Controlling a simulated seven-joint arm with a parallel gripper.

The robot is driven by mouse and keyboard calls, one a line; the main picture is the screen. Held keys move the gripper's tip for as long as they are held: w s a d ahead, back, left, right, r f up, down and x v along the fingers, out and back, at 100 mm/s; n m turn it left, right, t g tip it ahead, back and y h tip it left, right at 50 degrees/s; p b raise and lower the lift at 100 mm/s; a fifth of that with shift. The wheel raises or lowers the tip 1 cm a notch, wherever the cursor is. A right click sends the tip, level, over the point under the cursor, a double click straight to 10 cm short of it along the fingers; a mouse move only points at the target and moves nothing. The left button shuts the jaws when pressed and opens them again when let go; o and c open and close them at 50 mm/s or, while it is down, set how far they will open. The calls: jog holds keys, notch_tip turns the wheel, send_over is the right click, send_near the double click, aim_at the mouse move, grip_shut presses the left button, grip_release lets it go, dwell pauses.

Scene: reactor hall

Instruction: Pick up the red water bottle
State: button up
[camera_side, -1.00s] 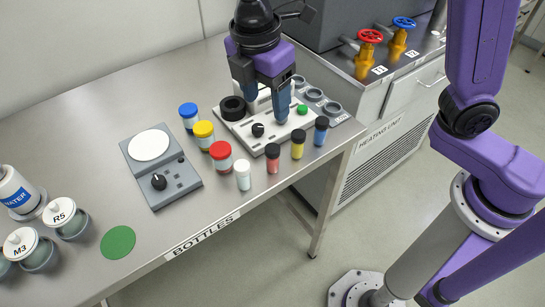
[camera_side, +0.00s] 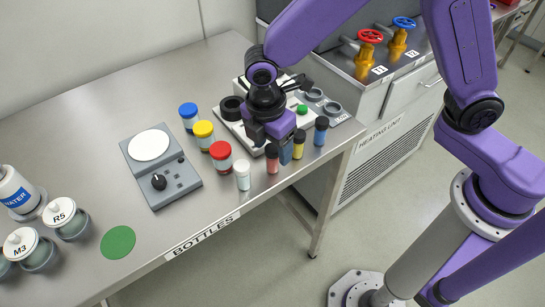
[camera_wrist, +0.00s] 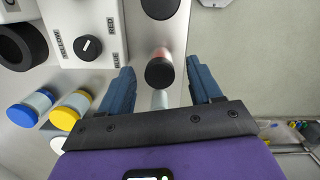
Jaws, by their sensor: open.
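A small bottle with a black cap and red contents (camera_side: 272,160), taken as the red water bottle, stands upright near the table's front edge. In the wrist view its black cap and reddish body (camera_wrist: 160,72) show between the blue fingers. My gripper (camera_wrist: 160,64) is open, with one finger on each side of the bottle and gaps between. In the side view my gripper (camera_side: 273,147) is low at the bottle, partly hidden by my wrist; finger contact is not visible. A larger red-capped jar (camera_side: 221,157) stands to the left.
A white-capped bottle (camera_side: 242,175) stands close on the left. Small yellow (camera_side: 298,145) and blue (camera_side: 321,131) bottles stand close on the right. Blue-capped (camera_side: 189,116) and yellow-capped (camera_side: 203,135) jars stand further left. A white dial panel (camera_wrist: 85,30) lies behind. The floor is beyond the table edge.

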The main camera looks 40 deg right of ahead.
aim_at(272, 148)
jog(key=f, duration=0.3)
jog(key=shift+d+f, duration=0.1)
jog(key=shift+d, duration=0.1)
jog(key=c, duration=1.1)
jog(key=shift+c, duration=0.2)
jog(key=shift+w+r, duration=0.1)
jog(key=shift+r, duration=0.1)
